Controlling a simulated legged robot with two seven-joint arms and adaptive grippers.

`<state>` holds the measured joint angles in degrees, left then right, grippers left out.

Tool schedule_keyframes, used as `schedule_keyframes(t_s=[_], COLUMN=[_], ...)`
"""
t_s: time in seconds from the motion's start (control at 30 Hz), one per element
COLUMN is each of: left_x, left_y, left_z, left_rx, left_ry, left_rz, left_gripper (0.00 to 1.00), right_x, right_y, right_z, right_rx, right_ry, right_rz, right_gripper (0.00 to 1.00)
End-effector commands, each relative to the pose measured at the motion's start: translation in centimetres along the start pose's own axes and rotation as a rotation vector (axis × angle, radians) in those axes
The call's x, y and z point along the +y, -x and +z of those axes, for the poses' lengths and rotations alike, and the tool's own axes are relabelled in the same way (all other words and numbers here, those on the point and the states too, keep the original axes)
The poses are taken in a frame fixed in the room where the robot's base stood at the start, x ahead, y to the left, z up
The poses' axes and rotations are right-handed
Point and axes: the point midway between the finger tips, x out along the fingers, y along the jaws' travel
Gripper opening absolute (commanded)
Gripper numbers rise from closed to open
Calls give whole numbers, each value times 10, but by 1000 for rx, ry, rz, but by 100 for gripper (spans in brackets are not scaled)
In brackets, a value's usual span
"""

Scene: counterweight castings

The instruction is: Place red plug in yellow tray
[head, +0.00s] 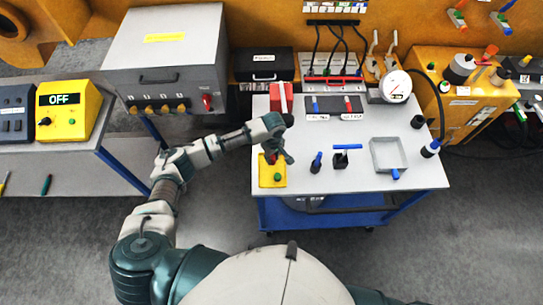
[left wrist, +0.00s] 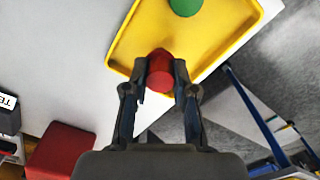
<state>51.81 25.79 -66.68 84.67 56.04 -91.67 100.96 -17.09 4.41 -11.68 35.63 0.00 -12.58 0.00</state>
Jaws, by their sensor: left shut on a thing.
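The yellow tray (head: 272,180) lies at the left front part of the white table top. It also shows in the left wrist view (left wrist: 208,18). My left gripper (head: 274,158) is at the tray's far edge. In the left wrist view my left gripper (left wrist: 160,85) is shut on the red plug (left wrist: 160,65), with a finger on each side of it. The plug overlaps the tray's near rim in that view. I cannot tell whether it touches the tray. In the head view the gripper mostly hides the plug. My right gripper is not in view.
A green piece (head: 277,177) stands in the yellow tray. A blue plug (head: 316,162), a black block with a blue bar (head: 342,158) and a grey tray (head: 375,145) stand to the right. A red block (head: 281,95) stands behind my left gripper.

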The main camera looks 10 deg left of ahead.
Motion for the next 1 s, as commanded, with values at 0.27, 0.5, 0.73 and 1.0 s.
schedule_keyframes(t_s=[0.27,0.5,0.73,1.0], left_x=[-2,-3,-1,-1], left_y=[-3,-2,31,70], left_z=[-3,-4,-2,-2], left_rx=[-3,-3,-2,-2], left_ry=[0,1,1,1], left_rz=[2,3,4,2], left_gripper=[52,52,52,52], right_x=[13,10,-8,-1], right_y=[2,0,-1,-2], right_z=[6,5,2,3], right_rx=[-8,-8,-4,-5], right_ry=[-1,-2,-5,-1], right_rz=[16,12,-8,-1], right_gripper=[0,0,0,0])
